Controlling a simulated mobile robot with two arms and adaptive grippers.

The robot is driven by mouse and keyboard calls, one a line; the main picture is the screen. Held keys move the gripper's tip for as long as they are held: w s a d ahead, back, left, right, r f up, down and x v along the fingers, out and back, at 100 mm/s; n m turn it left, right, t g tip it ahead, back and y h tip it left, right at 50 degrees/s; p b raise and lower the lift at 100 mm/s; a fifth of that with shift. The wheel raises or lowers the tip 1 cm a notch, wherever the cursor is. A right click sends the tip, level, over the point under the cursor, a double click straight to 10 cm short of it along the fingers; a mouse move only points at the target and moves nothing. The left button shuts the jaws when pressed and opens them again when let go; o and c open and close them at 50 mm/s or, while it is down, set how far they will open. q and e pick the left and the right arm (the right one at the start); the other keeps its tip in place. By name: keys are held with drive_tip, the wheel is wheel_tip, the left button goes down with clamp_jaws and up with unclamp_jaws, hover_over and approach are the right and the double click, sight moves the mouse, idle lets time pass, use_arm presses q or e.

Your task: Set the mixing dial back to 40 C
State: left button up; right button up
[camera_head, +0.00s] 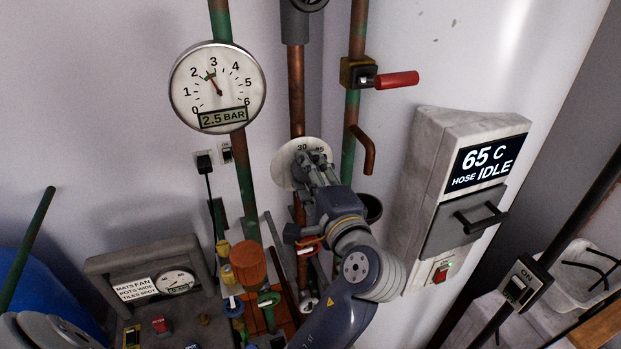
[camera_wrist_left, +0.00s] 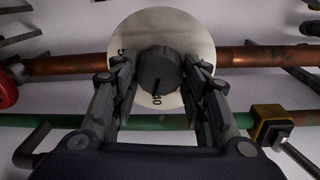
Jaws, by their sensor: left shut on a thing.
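The mixing dial is a round pale plate (camera_head: 284,166) with printed numbers, set on a copper pipe; "30" shows at its top, and my gripper covers much of it. In the left wrist view, its dark ribbed knob (camera_wrist_left: 159,68) sits between the fingers of my left gripper (camera_wrist_left: 162,88), which is shut on it. A pale mark on the knob's lower edge points towards a partly readable number that looks like "40". My left gripper also shows at the dial in the head view (camera_head: 314,172). My right gripper is not in view.
A wall box display (camera_head: 487,161) reads "65 C, HOSE IDLE". A pressure gauge (camera_head: 218,88) reads "2.5 BAR". A red-handled valve (camera_head: 396,80) juts out at upper right. Pipes, a dark cup (camera_head: 372,207) and several small valves crowd the space around my arm.

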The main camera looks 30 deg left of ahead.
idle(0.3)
use_arm(q)
drive_tip(key=o, duration=1)
drive_tip(key=shift+o, duration=0.2)
